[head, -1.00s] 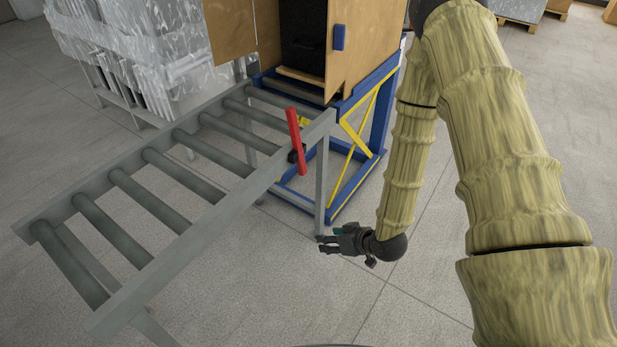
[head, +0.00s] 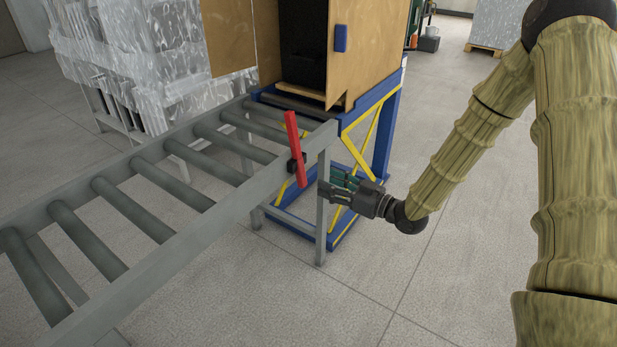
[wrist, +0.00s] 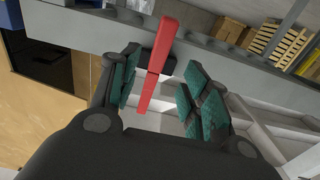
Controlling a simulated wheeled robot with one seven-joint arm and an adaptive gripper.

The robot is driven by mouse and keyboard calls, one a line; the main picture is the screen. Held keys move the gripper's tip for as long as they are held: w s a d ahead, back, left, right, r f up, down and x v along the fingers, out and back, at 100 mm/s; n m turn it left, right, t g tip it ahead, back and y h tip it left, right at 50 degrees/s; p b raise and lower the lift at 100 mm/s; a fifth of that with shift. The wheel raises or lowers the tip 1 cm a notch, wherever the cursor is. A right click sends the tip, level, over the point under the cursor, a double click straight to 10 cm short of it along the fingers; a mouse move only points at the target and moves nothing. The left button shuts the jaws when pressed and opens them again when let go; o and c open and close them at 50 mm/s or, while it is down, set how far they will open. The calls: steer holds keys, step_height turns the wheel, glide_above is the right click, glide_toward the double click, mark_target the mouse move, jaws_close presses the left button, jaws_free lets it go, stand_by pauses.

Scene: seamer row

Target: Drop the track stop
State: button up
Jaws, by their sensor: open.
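The track stop is a red bar (head: 295,150) on a dark pivot block (head: 297,162) at the side rail of the roller track. It stands nearly upright, its upper end above the rail. My gripper (head: 335,188) is just right of it in the head view, close to the track's end leg, with its fingers toward the bar. In the wrist view the red bar (wrist: 157,65) shows between the two teal-padded fingers of my gripper (wrist: 165,88). The fingers are open, with gaps visible on both sides of the bar.
The grey roller track (head: 175,240) runs from front left to a blue and yellow frame (head: 385,125). A brown panelled enclosure (head: 370,45) stands on that frame.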

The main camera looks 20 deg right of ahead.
mark_target(303, 172)
steer(key=b+x, duration=0.1)
steer(key=x, duration=0.7)
jaws_close()
